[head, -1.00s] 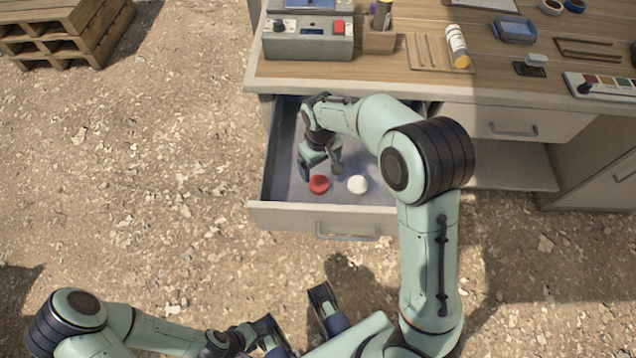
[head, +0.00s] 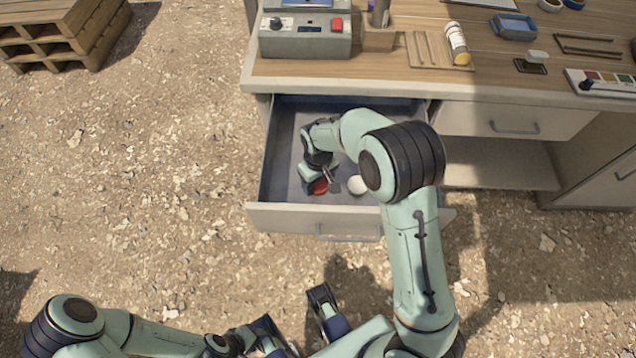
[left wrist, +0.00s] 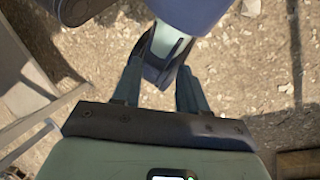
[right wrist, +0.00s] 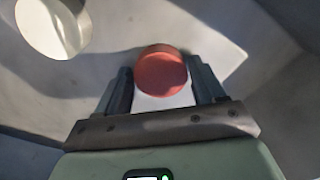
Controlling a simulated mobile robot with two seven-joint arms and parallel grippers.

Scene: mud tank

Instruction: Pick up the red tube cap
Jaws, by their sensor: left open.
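The red tube cap (head: 319,187) is a round red disc inside the open drawer (head: 282,165). It is partly hidden by my right gripper (head: 325,184), which is low in the drawer right over it. In the right wrist view the red cap (right wrist: 161,71) shows between and just beyond the fingertips of my open right gripper (right wrist: 161,75), with a gap on each side. My left gripper (left wrist: 160,72) is open and empty in the left wrist view, above the ground and away from the drawer.
A white cap (head: 357,185) lies to the right of the red one, and the white disc (right wrist: 54,27) also shows in the right wrist view. The drawer's front wall (head: 290,218) and side walls stand around them. The desktop (head: 390,82) above holds a control box (head: 305,40) and tools.

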